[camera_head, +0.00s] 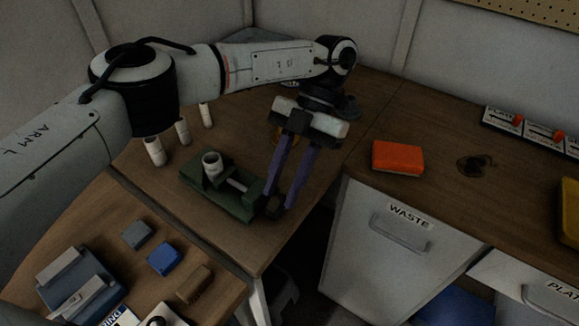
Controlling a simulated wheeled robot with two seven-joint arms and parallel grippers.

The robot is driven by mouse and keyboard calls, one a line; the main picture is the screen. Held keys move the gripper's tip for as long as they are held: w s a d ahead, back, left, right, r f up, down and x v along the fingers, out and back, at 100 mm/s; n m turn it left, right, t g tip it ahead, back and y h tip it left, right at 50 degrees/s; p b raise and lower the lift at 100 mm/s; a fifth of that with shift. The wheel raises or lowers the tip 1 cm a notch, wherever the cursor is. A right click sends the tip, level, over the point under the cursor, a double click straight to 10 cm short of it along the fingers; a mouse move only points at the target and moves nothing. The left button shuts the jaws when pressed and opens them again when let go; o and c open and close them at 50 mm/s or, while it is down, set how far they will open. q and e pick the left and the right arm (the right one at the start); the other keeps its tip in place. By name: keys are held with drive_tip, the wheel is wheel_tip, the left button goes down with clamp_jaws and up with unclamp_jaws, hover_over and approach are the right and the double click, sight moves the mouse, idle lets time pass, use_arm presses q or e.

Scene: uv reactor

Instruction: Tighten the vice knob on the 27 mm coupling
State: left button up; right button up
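A green vice (218,193) stands on the wooden table in the middle of the view. A short white cylindrical coupling (211,161) stands upright at the vice's jaws; whether it is the 27 mm one cannot be read. A pale screw rod (237,185) runs toward the vice's right end. My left gripper (279,204) reaches down there, its two purple fingers apart, one on each side of the vice's right end. The knob is dark and partly hidden by the fingers; I cannot tell whether they touch it. My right gripper is out of view.
Several white cylinders, one of them here (154,151), stand behind the vice. An orange-red block (397,157) lies on the right bench above the WASTE drawer (386,246). Small blocks, including a blue one (164,259), and a blue-grey holder (76,284) occupy the front left.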

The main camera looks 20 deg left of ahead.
use_arm(q)
drive_tip(key=shift+v, duration=2.65)
drive_tip(key=shift+s, duration=0.15)
